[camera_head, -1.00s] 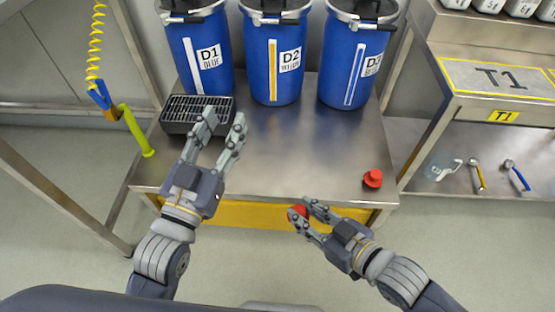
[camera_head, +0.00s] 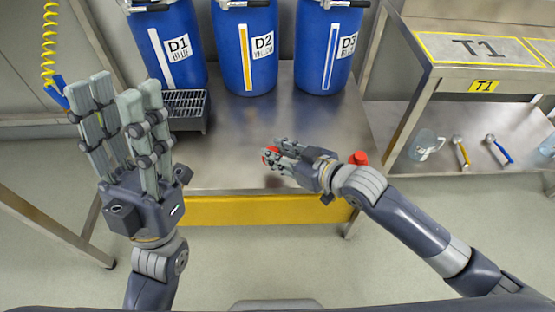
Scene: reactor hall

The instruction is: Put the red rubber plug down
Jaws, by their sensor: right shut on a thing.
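My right gripper (camera_head: 276,150) is shut on the red rubber plug (camera_head: 268,157), above the front part of the steel bench (camera_head: 235,165). The fingers hide much of the plug, and I cannot tell whether it touches the bench. A second red piece (camera_head: 358,158) stands at the bench's right front, partly behind my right gripper and wrist. My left gripper (camera_head: 118,95) is raised at the left, in front of the bench, with its fingers apart and nothing between them.
Blue drums D1 (camera_head: 172,50), D2 (camera_head: 245,50) and D3 (camera_head: 328,50) stand along the back of the bench. A dark grated tray (camera_head: 187,112) sits at the bench's left. The middle of the bench is clear. Table T1 (camera_head: 470,55) stands to the right, with a jug (camera_head: 425,145) and tools on its lower shelf.

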